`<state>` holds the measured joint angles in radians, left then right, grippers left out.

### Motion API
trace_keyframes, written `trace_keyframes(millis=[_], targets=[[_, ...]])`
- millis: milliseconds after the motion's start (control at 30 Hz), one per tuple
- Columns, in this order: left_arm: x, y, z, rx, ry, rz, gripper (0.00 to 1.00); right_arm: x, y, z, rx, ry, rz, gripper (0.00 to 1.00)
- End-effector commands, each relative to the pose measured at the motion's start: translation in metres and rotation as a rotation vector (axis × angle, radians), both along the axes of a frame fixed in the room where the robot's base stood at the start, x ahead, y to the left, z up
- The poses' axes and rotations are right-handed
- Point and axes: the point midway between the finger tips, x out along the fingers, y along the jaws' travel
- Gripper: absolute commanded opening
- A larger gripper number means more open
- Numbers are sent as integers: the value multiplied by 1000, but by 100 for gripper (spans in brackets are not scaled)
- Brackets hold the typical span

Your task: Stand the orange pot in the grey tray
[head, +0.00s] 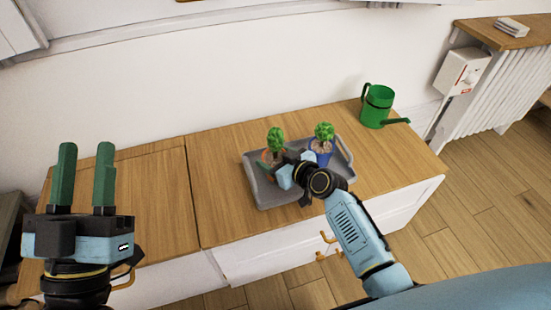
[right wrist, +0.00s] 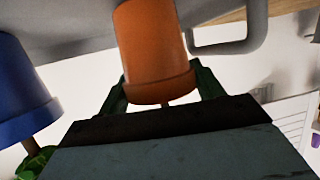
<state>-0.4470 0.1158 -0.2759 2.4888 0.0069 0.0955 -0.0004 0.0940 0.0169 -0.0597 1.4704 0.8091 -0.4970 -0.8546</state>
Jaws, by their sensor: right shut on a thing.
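The orange pot (right wrist: 155,50) is between the dark green fingers of my right gripper (right wrist: 160,88), which is shut on it. In the head view my right gripper (head: 272,169) is over the left part of the grey tray (head: 266,200); the pot is mostly hidden there, with its green plant (head: 276,139) showing above. The pot's base is close to the tray floor; I cannot tell whether it touches. A blue pot (head: 321,157) with a plant stands upright in the tray's right part. My left gripper (head: 87,175) is open and empty at the far left.
The tray lies on a wooden cabinet top (head: 222,190), whose left side is bare. A green watering can (head: 377,106) stands at the back right. A white wall is behind, and a radiator (head: 495,92) is at the right.

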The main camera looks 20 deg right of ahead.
Motion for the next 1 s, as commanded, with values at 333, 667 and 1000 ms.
trace_keyframes(millis=[333,667,1000], targets=[[-2,1,3,-10,-36,1,36,0,0,-3,1,0,0,77],[-2,1,2,-9,-32,1,36,0,0,-3,1,0,0,88],[8,-1,-12,39,126,3,36,-17,-8,7,-3,3,-1,88]])
